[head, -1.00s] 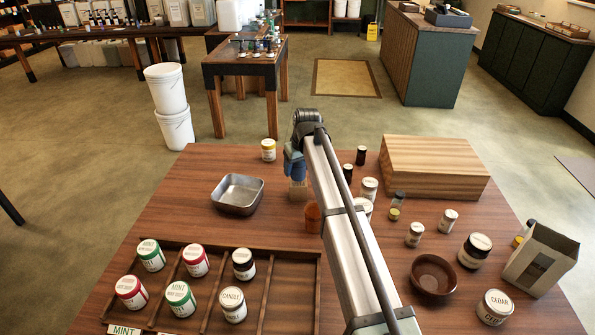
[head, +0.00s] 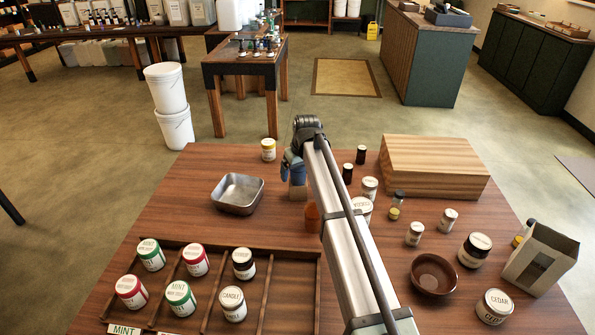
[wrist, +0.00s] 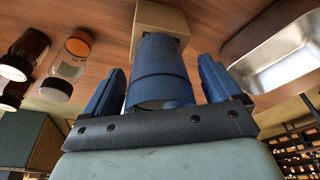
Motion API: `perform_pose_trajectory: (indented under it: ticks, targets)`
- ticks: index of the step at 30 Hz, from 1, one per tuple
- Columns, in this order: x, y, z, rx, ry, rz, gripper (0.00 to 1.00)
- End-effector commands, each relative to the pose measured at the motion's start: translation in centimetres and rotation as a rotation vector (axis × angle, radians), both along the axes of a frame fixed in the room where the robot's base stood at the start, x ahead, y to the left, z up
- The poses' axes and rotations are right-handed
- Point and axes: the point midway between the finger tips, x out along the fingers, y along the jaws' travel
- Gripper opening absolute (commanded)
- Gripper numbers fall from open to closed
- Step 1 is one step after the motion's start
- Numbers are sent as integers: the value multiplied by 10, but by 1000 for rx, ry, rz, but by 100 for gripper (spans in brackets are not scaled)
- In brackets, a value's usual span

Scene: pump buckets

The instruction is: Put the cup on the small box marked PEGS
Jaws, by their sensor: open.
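The cup (wrist: 158,68), dark blue with a darker band, is between the two blue fingers of my gripper (wrist: 161,80) in the wrist view. Gaps show on both sides of it, so the fingers are open around it. Its mouth faces my gripper, and its far end meets the small tan box (wrist: 160,15). It appears to stand on that box, though the contact is partly hidden. In the head view the small box (head: 298,192) is on the table below my gripper (head: 292,165). Cup and fingers blend there. No PEGS lettering is readable.
A metal tray (head: 238,208) lies left of the small box; an amber-orange container (head: 312,218) is close at its right, partly behind my arm. Several jars and a large wooden box (head: 433,168) stand further right. A divided rack (head: 290,252) with jars is in front.

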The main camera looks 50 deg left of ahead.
Motion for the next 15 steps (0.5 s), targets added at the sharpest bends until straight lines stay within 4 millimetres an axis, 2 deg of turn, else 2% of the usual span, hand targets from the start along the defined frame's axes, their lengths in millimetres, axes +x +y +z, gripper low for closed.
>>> perform_pose_trajectory:
  ticks: [4, 8, 15]
  targets:
    - [0, 0, 3, 0, 0, 0, 91]
    - [-1, -3, 13, 0, 0, 0, 91]
    - [-3, -14, 55, 2, -1, 0, 91]
